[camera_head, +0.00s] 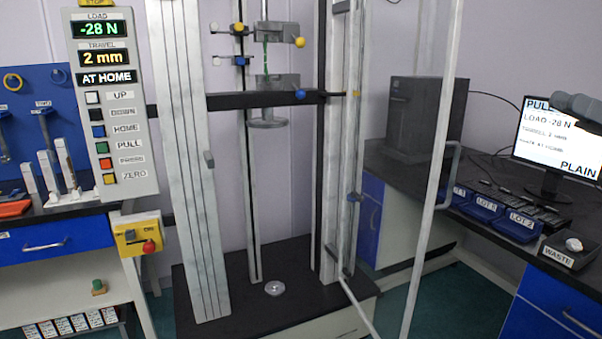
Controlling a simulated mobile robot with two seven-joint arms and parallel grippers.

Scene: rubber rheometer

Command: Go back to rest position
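A grey piece of my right gripper (577,105) shows at the right edge, in front of the monitor's upper right corner. Most of it is cut off by the frame, and I cannot tell whether its fingers are open or shut. It appears apart from the test machine. My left gripper is not in view. The test machine (205,190) stands in the middle with its framed clear door (432,180) swung open to the right. A thin green strip (265,55) shows between the machine's upper clamps. The panel (112,100) reads -28 N, 2 mm, AT HOME.
The monitor (553,150) stands on the right bench, with blue lot bins (478,207) and a waste box (567,255) before it. A dark cabinet (425,122) is behind the door. A left bench (60,228) holds tools. Green floor shows at right.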

